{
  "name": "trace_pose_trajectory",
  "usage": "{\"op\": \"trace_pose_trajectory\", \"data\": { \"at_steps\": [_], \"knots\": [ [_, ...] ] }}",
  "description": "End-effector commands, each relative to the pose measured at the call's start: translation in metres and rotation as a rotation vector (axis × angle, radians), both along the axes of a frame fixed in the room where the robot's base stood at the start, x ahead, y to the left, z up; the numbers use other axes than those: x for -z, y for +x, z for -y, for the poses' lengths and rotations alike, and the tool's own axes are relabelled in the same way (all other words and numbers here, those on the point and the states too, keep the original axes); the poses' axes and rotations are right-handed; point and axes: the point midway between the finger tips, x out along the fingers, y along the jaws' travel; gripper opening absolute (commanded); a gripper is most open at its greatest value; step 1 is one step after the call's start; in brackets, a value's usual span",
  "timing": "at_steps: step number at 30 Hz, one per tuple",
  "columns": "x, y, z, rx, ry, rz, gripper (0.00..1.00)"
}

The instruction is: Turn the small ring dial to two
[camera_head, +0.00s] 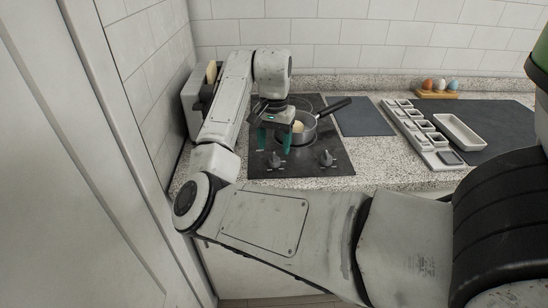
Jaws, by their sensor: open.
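The black cooktop (335,162) is set into the speckled counter. It has two dials near its front edge, a left dial (276,160) and a right dial (326,159). Their markings are too small to read, so I cannot tell which one belongs to the small ring. My gripper (273,146) has teal fingertips, is open and empty, and points down over the left front of the cooktop. Its fingers appear above and slightly behind the left dial, apart from it. A saucepan (309,131) with something pale in it stands on the cooktop, just right of my gripper, partly hidden by it.
The pan's black handle (334,106) sticks out to the back right. A toaster-like appliance (191,102) stands left, partly behind my arm. To the right are a dark mat (362,118), a tray of small dishes (418,135), a white dish (460,131) and an egg holder (437,94).

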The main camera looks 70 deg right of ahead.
Motion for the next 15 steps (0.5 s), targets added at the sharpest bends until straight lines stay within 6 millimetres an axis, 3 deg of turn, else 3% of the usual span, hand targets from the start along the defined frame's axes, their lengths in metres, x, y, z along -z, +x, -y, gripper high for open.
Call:
{"op": "trace_pose_trajectory", "data": {
  "at_steps": [1,6,15],
  "knots": [
    [0.011,-0.001,0.000,0.000,-0.001,-0.004,0.62],
    [0.032,0.000,0.000,0.000,0.001,0.000,0.62],
    [0.046,0.000,0.000,0.000,0.000,0.001,0.62]
  ]
}}
